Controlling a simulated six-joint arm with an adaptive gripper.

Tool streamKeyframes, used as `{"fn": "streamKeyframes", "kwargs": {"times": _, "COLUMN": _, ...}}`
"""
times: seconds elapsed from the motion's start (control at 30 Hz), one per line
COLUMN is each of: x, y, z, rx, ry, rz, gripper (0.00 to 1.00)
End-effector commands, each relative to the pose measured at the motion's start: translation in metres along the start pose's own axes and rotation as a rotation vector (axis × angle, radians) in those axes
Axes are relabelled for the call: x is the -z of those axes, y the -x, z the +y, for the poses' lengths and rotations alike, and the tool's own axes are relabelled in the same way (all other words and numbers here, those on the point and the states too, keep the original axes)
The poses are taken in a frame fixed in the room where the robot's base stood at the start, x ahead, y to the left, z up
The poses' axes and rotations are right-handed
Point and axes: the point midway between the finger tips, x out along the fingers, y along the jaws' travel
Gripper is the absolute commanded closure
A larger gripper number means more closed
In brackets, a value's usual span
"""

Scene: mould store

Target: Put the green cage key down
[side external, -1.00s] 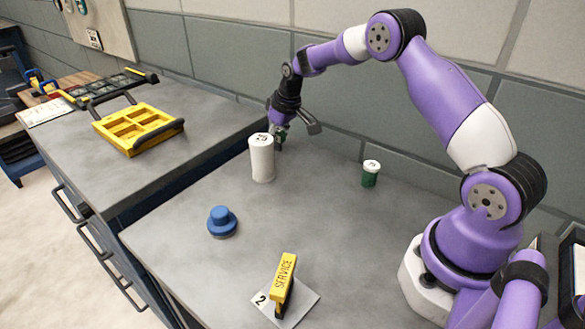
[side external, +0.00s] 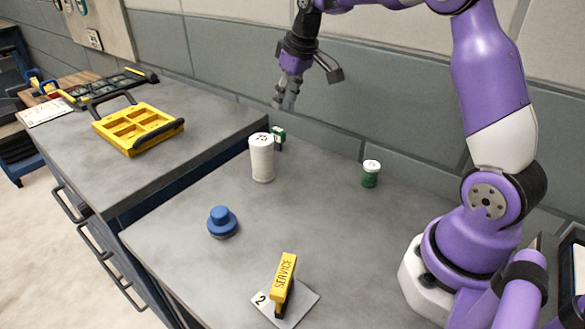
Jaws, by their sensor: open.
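A small green object (side external: 278,134), which looks like the green cage key, stands on the grey bench just behind and right of the white cylinder (side external: 262,160). The cylinder hides part of it. My gripper (side external: 284,102) is open and empty, above and clear of the green object, with its fingers pointing down.
A green pot with a white lid (side external: 371,174) stands to the right. A blue knobbed piece (side external: 222,222) and a yellow SERVICE tag on a plate (side external: 284,285) are nearer the front. A yellow mould frame (side external: 138,128) lies on the left bench. The middle of the bench is clear.

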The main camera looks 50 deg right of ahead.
Motion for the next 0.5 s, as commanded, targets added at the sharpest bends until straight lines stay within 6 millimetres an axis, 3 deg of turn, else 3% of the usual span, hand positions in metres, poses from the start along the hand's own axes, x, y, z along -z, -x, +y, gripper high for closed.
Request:
{"fn": "streamKeyframes", "kwargs": {"times": 0.17, "x": -0.036, "y": 0.058, "z": -0.050, "rx": -0.009, "ry": 0.011, "rz": 0.054, "gripper": 0.53}}
{"fn": "streamKeyframes", "kwargs": {"times": 0.3, "x": -0.088, "y": 0.091, "z": -0.085, "rx": -0.010, "ry": 0.011, "rz": 0.104, "gripper": 0.53}}
{"fn": "streamKeyframes", "kwargs": {"times": 0.5, "x": -0.156, "y": 0.100, "z": -0.110, "rx": -0.003, "ry": 0.008, "rz": 0.159, "gripper": 0.53}}
